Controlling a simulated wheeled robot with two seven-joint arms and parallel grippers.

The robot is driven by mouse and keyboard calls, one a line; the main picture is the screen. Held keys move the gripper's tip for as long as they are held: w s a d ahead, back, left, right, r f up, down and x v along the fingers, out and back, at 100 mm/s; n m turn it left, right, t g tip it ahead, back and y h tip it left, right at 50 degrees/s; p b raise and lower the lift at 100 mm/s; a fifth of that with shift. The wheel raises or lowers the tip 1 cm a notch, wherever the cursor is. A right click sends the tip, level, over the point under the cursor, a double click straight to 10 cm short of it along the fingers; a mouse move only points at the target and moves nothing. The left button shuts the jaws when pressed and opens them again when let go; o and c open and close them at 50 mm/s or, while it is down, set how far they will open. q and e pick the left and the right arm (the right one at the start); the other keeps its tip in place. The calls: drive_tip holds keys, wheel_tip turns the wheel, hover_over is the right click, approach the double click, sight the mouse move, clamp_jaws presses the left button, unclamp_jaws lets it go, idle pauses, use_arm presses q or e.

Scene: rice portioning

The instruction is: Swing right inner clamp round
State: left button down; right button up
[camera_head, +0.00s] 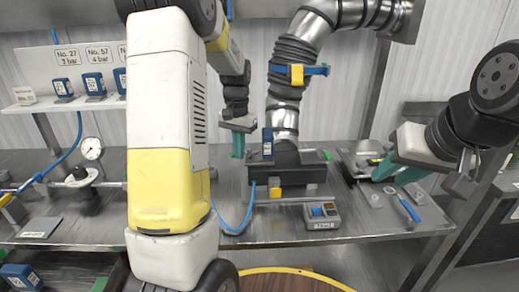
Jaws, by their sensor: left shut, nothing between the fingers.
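My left gripper (238,152) hangs near the middle of the view, left of the ribbed hose; its teal fingers are together and empty. My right gripper (388,176) comes in from the right, low over a dark fixture (347,168) on the bench. Its two teal fingers are apart, and I cannot tell whether they touch anything. The fixture is partly hidden behind this gripper, and small metal and yellowish parts show on it. I cannot make out which part is the right inner clamp. A blue-handled tool (409,210) lies just below the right gripper.
The hose (291,85), with a yellow and blue clip, runs down into a black box (303,172) on the metal bench (350,225). A small grey control box (322,215) stands in front. A pressure gauge (91,148) and labelled blue blocks (94,82) are at left.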

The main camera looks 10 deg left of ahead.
use_arm(q)
drive_tip(key=shift+a, duration=0.1)
drive_tip(key=shift+w+a, duration=0.6)
drive_tip(key=shift+a, duration=0.2)
wheel_tip(320, 180, up, 7)
drive_tip(key=s, duration=0.1)
drive_tip(key=shift+d, duration=0.25)
drive_tip(key=shift+s, duration=0.15)
drive_tip(key=s+d+r+t, duration=0.2)
drive_tip(key=s+d, duration=0.1)
drive_tip(key=s, duration=0.4)
drive_tip(key=s+d+r+n+t+h, duration=0.1)
drive_tip(key=s+d+r+t, duration=0.1)
drive_tip(key=s, duration=0.6)
drive_tip(key=s+d+r+n+t+h, duration=0.1)
drive_tip(key=s+d+r+t, duration=0.1)
drive_tip(key=s+d, duration=0.3)
drive_tip(key=s, duration=0.3)
drive_tip(key=shift+s+r, duration=0.2)
drive_tip(key=shift+r, duration=0.15)
drive_tip(key=shift+a, duration=0.1)
